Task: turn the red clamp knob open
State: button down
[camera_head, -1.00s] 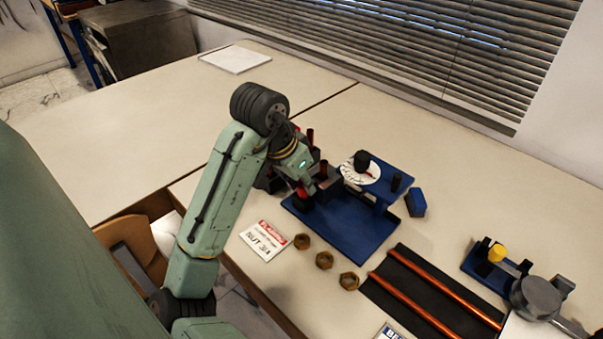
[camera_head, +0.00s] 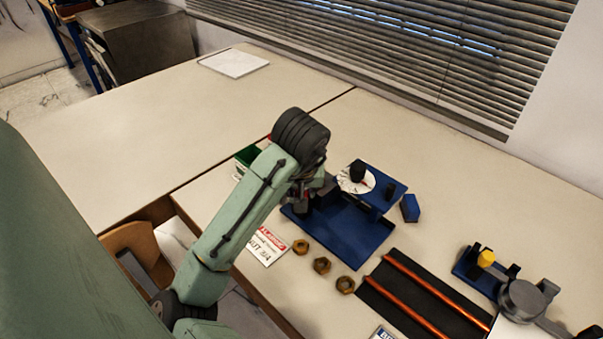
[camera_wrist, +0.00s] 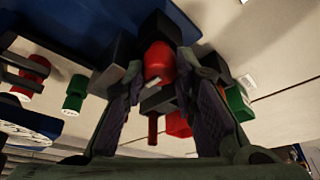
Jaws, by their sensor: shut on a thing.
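The red clamp knob (camera_wrist: 158,62) is in the upper middle of the wrist view, between the two fingers of my gripper (camera_wrist: 158,78). The fingers are shut on it from both sides. A dark block sits just behind the knob. In the head view my gripper (camera_head: 304,196) is at the left end of the blue gauge rig (camera_head: 345,238), and my wrist hides the knob there. The rig's white dial (camera_head: 352,185) with a black knob on top stands just right of my wrist.
A red cylinder (camera_wrist: 30,78) and a green one (camera_wrist: 75,95) show left in the wrist view. A green bin (camera_head: 247,157) is behind my arm. Brass nuts (camera_head: 321,265), a sign (camera_head: 268,247) and copper rods (camera_head: 428,303) lie in front. The far-left tabletop is mostly clear.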

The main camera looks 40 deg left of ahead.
dwell(0.4)
jog(key=c, duration=1.3)
grip_release()
jog(key=shift+r, duration=0.1)
jog(key=v, duration=1.1)
jog(key=shift+d+r, duration=0.25)
jog(key=shift+r, duration=0.1)
jog(key=shift+s, duration=0.1)
